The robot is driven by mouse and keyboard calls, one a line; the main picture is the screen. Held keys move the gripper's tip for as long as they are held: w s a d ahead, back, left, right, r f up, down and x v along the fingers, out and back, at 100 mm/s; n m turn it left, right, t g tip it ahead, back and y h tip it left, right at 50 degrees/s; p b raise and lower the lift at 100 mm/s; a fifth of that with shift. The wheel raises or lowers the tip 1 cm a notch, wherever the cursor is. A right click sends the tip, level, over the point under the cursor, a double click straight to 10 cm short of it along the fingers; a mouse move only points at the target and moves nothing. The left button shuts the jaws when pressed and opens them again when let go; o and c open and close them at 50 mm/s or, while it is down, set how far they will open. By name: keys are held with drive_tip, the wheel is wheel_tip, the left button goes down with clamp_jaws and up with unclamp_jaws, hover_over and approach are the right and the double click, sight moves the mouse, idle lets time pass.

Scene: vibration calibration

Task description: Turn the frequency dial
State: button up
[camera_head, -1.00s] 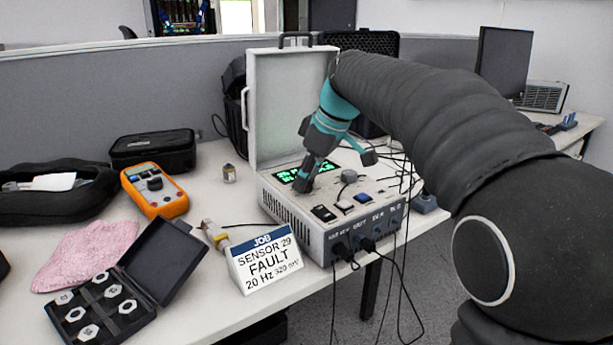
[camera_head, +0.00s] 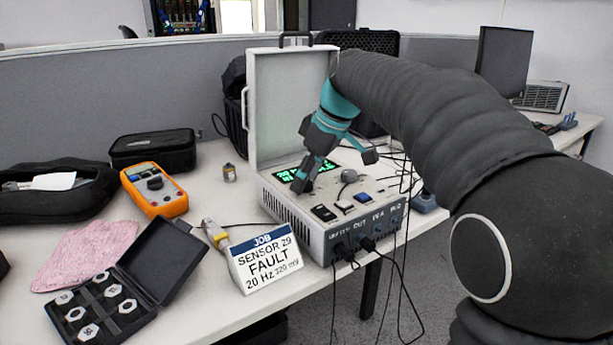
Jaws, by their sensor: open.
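The calibrator box (camera_head: 300,215) stands on the table with its white lid (camera_head: 290,105) raised. Its top panel has a green-lit display (camera_head: 290,174), partly hidden by my gripper, a round grey dial (camera_head: 349,176), and black and blue switches. My gripper (camera_head: 335,171) is open and empty over the panel. One finger is over the display side, and the other is to the right, above and behind the dial. The dial shows between and in front of the fingers; I cannot tell whether anything touches it.
A job card (camera_head: 265,262) reading "SENSOR 29 FAULT 20 Hz" stands before the box. An orange multimeter (camera_head: 155,190), a pink cloth (camera_head: 85,255), an open case of adapters (camera_head: 100,305) and a sensor with cable (camera_head: 215,235) lie left. Cables hang from the box's front.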

drive_tip(key=v, duration=1.2)
drive_tip(key=s+d+f+m+t+h, duration=0.1)
drive_tip(key=s+d+f+m, duration=0.3)
drive_tip(key=s+f, duration=0.4)
drive_tip(key=s+d+f+m+t+h, duration=0.1)
drive_tip(key=s+d+f+m, duration=0.3)
drive_tip(key=s+f, duration=0.4)
drive_tip(key=s+d+f+m+t+h, duration=0.1)
drive_tip(key=s+d+f+m, duration=0.3)
drive_tip(key=s+f, duration=0.4)
drive_tip(key=shift+s+f+m+t+h, duration=0.2)
drive_tip(key=shift+s+m+t+h, duration=0.25)
drive_tip(key=shift+s, duration=0.7)
